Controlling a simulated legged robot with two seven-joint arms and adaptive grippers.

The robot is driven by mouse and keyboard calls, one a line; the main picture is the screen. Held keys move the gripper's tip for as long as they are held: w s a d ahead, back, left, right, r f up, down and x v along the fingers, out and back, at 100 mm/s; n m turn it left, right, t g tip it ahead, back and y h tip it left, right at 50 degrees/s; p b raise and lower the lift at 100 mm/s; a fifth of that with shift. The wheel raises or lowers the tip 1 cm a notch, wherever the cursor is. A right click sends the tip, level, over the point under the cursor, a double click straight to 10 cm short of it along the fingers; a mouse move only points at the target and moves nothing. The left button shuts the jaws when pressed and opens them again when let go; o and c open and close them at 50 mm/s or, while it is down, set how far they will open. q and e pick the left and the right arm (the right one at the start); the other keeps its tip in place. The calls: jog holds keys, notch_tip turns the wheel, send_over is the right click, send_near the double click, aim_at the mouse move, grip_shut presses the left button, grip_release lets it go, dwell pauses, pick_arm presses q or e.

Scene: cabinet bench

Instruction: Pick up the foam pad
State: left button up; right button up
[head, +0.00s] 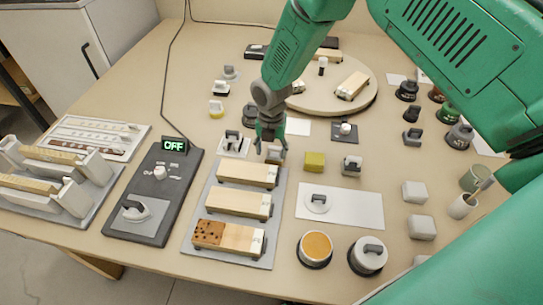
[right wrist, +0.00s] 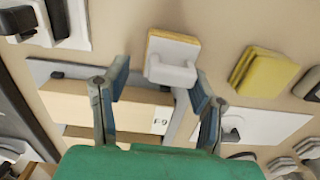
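My right gripper (head: 268,143) is open, with its two fingers (right wrist: 158,92) apart and nothing held between them. Just beyond the fingertips in the right wrist view is a small white-handled block (right wrist: 172,58) with a tan, foam-like layer. In the head view this block (head: 275,155) sits right beside the fingertips, partly hidden by them. I cannot tell for certain which of the two is the foam pad. My left gripper is not in view.
A grey tray (head: 196,212) with several wooden blocks lies just in front of the gripper. A control panel (head: 152,192) reads OFF at left. A white sheet (head: 352,206) with a round handle lies at right. A round board (head: 330,98) is behind. Small handled items crowd nearby.

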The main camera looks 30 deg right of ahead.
aim_at(275, 148)
jog(key=shift+d, duration=0.15)
jog(key=c, duration=0.6)
jog(key=shift+d+f, duration=0.2)
jog(key=shift+d, duration=0.45)
jog(key=shift+c, duration=0.3)
jog(key=shift+s+d, duration=0.15)
jog(key=shift+d, duration=0.25)
jog(key=shift+c, duration=0.5)
jog(key=shift+r, duration=0.3)
jog(key=r, duration=0.3)
jog(key=a+r, duration=0.1)
jog(key=r, duration=0.5)
jog(key=shift+a, duration=0.2)
jog(key=shift+d+r, duration=0.15)
jog(key=shift+d, duration=0.35)
jog(key=shift+o, duration=0.8)
jog(key=shift+w+a+r, duration=0.1)
jog(key=shift+w+a, duration=0.1)
jog(key=shift+a, duration=0.25)
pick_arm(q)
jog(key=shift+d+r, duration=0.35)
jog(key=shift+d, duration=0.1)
pick_arm(e)
jog(key=shift+s, duration=0.1)
